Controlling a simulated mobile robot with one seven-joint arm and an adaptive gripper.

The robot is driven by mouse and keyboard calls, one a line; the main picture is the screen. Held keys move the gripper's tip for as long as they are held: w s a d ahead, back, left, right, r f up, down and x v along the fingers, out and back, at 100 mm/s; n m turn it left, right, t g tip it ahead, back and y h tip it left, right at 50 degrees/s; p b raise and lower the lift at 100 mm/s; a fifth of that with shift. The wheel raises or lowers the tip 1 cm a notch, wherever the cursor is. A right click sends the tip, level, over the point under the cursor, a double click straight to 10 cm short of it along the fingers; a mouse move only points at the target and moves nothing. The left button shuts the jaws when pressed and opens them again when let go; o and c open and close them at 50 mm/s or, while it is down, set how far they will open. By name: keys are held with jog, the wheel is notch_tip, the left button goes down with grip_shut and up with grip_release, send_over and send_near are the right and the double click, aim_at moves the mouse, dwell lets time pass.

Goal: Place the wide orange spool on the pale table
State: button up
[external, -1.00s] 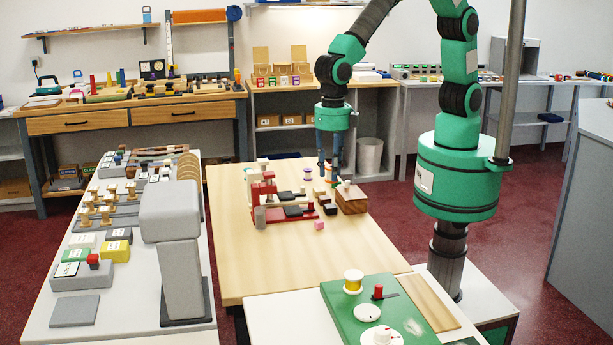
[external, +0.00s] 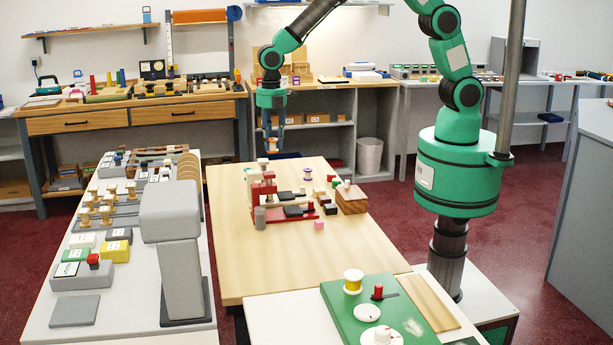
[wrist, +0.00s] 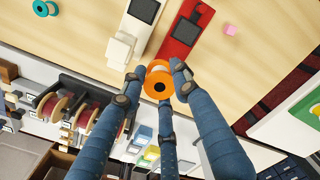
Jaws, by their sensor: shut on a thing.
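The wide orange spool (wrist: 158,82), with a pale band around its middle and a dark centre hole, is held between the fingertips of my gripper (wrist: 156,78) in the wrist view. In the external view my gripper (external: 271,132) points down with the small orange spool (external: 273,146) at its tips. They appear above the far edge of the pale wooden table (external: 245,265); the exact height is hard to tell.
On the table are a red-and-white device (external: 263,190), a purple spool (external: 307,174), a wooden block (external: 350,198) and a pink cube (external: 319,224). A teal spool (wrist: 41,8) shows in the wrist view. The table's near half is clear.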

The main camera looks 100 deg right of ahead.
jog(key=d+m, duration=0.5)
jog(key=d, duration=1.3)
jog(key=f, duration=1.1)
jog(key=f+p, duration=0.1)
jog(key=f, duration=0.5)
jog(key=shift+a, duration=0.35)
jog(key=shift+w, duration=0.1)
send_over(227, 191)
jog(key=shift+d+f, duration=0.2)
jog(key=shift+f, duration=0.6)
jog(key=shift+f, duration=0.1)
jog(key=shift+f+b, duration=0.3)
jog(key=shift+f, duration=1.35)
jog(key=shift+f, duration=0.1)
